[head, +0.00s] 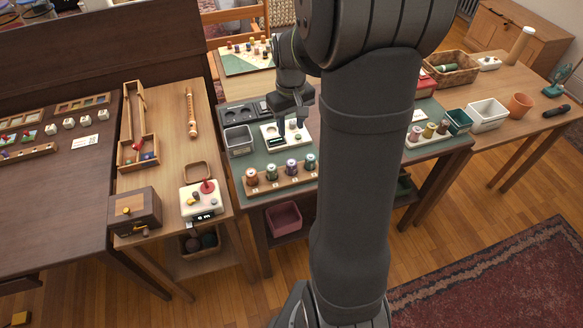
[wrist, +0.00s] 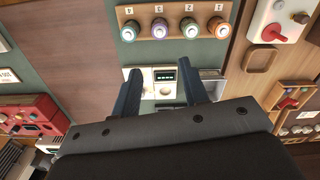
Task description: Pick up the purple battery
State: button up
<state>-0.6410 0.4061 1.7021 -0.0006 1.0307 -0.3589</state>
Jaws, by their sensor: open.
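The purple battery (head: 291,167) stands upright in a wooden rack (head: 262,184), between two green-toned ones, with a brown-orange one at the rack's left end. In the wrist view the purple battery (wrist: 159,28) is second from the left in the rack (wrist: 174,10), near the top edge. My gripper (head: 290,130) is open and empty. It hangs over a white device (head: 270,132), behind the rack and apart from the battery. In the wrist view my gripper (wrist: 162,84) has its fingers spread on either side of the device's small green display (wrist: 165,76).
A grey metal bin (head: 239,141) stands left of the white device, and a dark tray (head: 240,112) lies behind it. A white box with a red knob (head: 205,198) is on the left table. Spools (head: 429,130) stand at the right. Green mat surrounds the rack.

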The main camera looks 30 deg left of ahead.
aim_at(291, 162)
notch_tip(291, 162, down, 17)
jog(key=shift+d+r, duration=0.1)
dwell(0.5)
jog(key=c, duration=0.8)
jog(key=shift+r, duration=0.1)
